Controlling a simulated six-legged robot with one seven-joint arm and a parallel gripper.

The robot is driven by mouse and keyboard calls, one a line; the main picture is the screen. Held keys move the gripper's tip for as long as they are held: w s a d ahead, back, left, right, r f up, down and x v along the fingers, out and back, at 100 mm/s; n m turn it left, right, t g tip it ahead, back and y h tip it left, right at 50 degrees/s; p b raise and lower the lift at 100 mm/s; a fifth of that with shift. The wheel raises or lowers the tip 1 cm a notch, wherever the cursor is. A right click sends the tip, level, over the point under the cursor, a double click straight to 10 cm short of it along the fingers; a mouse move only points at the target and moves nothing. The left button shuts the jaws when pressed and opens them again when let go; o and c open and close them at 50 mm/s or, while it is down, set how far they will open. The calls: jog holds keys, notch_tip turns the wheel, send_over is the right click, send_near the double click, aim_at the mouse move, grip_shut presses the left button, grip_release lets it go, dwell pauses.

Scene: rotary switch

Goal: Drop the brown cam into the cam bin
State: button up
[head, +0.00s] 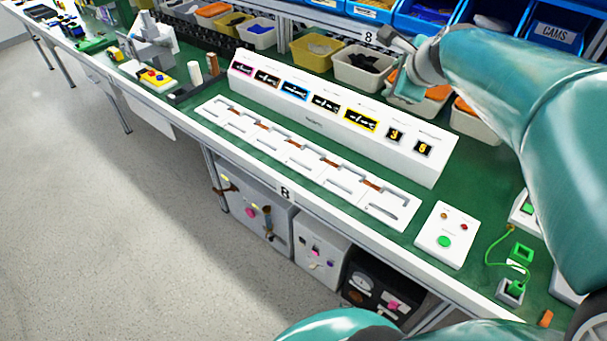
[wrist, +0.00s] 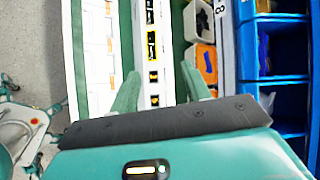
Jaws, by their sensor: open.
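The blue bin labelled CAMS (head: 555,32) is on the rack at the top right of the head view, partly behind my arm. I cannot pick out the brown cam with certainty. Small brown pieces (head: 372,184) sit between the white plates on the bench, and an orange-brown piece (head: 546,318) lies at the bench's front right. My gripper (head: 408,78) is raised near the bins behind the white console. In the wrist view, its two green fingers (wrist: 160,70) are apart with nothing between them.
The long white console (head: 335,125) with coloured labels stands on the green bench. Open bins with parts, such as the white one with dark pieces (head: 363,72), line up behind it. A white button box (head: 444,235) and a green cable are at the right.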

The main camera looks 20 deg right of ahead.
jog(key=s+a+f+n+y, duration=0.2)
jog(key=a+n+y, duration=0.1)
jog(key=a+n, duration=0.8)
jog(key=s+a+f+n+g, duration=0.2)
jog(key=s+a+f+n, duration=0.1)
jog(key=s+a+n, duration=0.2)
jog(key=s+a+f+n+g, duration=0.2)
jog(key=s+a+n, duration=0.4)
jog(key=a+n, duration=0.4)
jog(key=shift+s+a+f, duration=0.25)
jog(key=shift+a+f, duration=0.25)
jog(key=shift+a, duration=0.15)
jog(key=shift+c, duration=1.3)
